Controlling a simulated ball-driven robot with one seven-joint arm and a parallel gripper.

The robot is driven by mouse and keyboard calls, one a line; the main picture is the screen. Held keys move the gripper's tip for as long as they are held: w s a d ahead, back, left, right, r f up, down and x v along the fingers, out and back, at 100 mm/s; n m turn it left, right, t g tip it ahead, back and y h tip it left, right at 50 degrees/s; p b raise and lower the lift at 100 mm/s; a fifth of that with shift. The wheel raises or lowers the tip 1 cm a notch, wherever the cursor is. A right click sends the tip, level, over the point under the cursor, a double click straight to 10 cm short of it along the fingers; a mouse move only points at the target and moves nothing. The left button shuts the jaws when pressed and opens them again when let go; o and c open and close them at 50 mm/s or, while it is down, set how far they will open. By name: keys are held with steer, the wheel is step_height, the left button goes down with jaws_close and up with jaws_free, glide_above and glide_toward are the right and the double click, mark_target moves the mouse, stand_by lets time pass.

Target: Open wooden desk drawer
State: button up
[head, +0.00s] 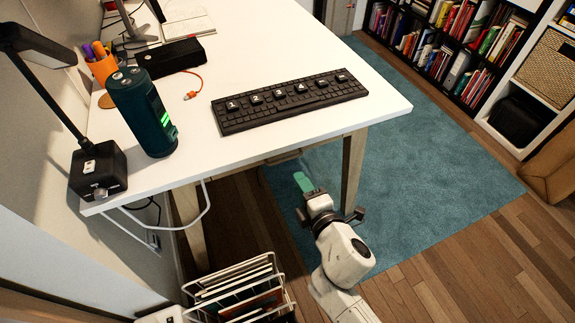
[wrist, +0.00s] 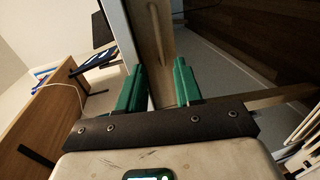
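The wooden desk drawer front (wrist: 147,50) shows in the wrist view as a pale wood strip beside the white desk edge. A slim bar handle (wrist: 158,32) stands out from it, beyond my fingertips. My gripper (wrist: 159,68) has its two green fingers apart, with nothing between them but a view of the wood. In the head view my gripper (head: 303,182) is below the front edge of the white desk (head: 225,75), near a wooden leg. The desktop hides most of the drawer there. I cannot tell whether the drawer is fully closed.
A black keyboard (head: 288,100), a dark green speaker (head: 142,112) and a black lamp (head: 97,170) stand on the desk. A wire rack (head: 240,290) stands on the floor left of my arm. The blue rug (head: 430,150) is clear; bookshelves (head: 455,45) stand behind it.

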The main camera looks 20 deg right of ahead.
steer(key=x, duration=1)
steer(key=shift+b, duration=0.3)
steer(key=shift+c, duration=0.5)
jaws_close()
stand_by(0.5)
